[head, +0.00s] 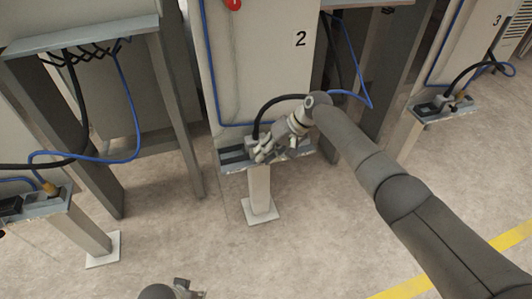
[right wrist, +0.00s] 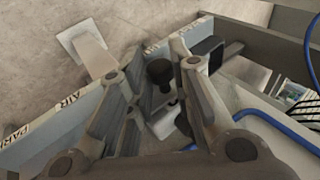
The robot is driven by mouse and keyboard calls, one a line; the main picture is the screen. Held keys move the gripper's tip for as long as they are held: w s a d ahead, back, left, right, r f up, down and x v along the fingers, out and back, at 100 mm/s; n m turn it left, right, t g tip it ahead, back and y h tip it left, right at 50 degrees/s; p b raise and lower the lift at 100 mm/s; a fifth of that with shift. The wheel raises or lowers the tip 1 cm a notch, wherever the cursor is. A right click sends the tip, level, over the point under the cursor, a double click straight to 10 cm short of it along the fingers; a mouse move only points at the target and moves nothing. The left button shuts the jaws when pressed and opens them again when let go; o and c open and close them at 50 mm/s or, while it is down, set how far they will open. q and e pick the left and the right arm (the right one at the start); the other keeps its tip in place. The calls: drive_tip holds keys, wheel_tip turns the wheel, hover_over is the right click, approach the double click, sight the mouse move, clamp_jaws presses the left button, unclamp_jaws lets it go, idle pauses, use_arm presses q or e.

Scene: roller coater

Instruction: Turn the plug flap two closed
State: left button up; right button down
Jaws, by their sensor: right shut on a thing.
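My right gripper (head: 266,154) is down at the socket shelf (head: 232,167) below the cabinet marked 2. In the right wrist view its two fingers (right wrist: 153,62) reach in over the shelf edge, which carries printed labels. The right gripper is shut on a dark round-ended part (right wrist: 158,72) between the fingers; I cannot tell whether this is plug flap two. A black square piece (right wrist: 206,54) stands just right of the fingertips. The fingers hide much of the socket, so the flap's angle is unclear. A part of my left gripper (head: 182,287) shows at the bottom edge, away from the shelf.
A black cable (head: 262,108) and a blue cable (head: 212,75) run down to the shelf. The blue cable also shows close beside the fingers in the right wrist view (right wrist: 270,118). Similar shelves stand at left (head: 45,205) and right (head: 437,112). The floor in front is clear.

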drive_tip(key=c, duration=1.3)
unclamp_jaws()
drive_tip(key=v, duration=1.2)
